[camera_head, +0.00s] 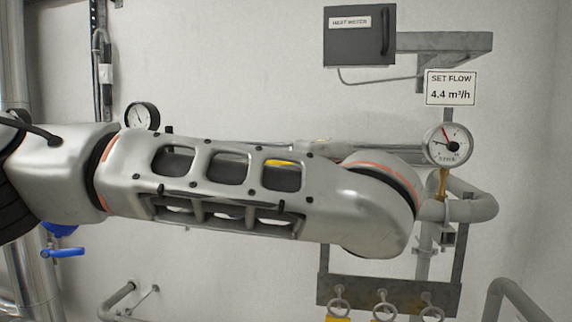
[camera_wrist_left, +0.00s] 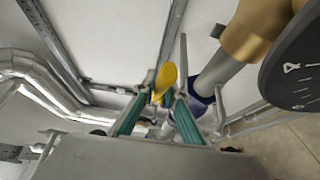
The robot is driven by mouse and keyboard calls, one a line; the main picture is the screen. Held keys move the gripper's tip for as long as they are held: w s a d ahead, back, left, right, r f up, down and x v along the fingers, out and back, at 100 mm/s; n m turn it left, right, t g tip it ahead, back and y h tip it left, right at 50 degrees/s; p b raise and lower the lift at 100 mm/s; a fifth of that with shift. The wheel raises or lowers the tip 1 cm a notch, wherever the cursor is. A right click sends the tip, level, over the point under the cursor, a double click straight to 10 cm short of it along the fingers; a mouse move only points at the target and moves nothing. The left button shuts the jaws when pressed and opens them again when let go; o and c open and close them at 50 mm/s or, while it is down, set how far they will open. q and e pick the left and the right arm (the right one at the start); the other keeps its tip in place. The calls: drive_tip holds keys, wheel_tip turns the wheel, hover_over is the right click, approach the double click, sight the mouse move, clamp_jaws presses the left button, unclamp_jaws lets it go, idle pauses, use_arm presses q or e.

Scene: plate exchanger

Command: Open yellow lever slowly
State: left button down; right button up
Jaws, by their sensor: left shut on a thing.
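The yellow lever (camera_wrist_left: 166,77) shows in the left wrist view between the green-sided fingers of my left gripper (camera_wrist_left: 163,103), which is shut on it. The fingers hide part of the lever, and its valve is only partly seen. In the head view my left arm lies across the middle and hides the left gripper. A small yellow patch (camera_head: 279,163) shows through an opening in the arm; I cannot tell for sure that it is the lever. My right gripper is in neither view.
A flow gauge (camera_head: 448,143) hangs below the "SET FLOW 4.4 m³/h" sign (camera_head: 451,87). A smaller gauge (camera_head: 141,115) and a blue lever (camera_head: 63,252) are at the left. A dark dial (camera_wrist_left: 296,76) and pipes crowd the left wrist view.

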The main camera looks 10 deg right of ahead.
use_arm(q)
drive_tip(key=shift+w+d+r+n+y, duration=0.15)
drive_tip(key=shift+w+n+y, duration=0.15)
drive_tip(key=shift+y, duration=0.1)
drive_tip(key=c, duration=2.1)
unclamp_jaws()
drive_tip(key=shift+w+d, duration=0.1)
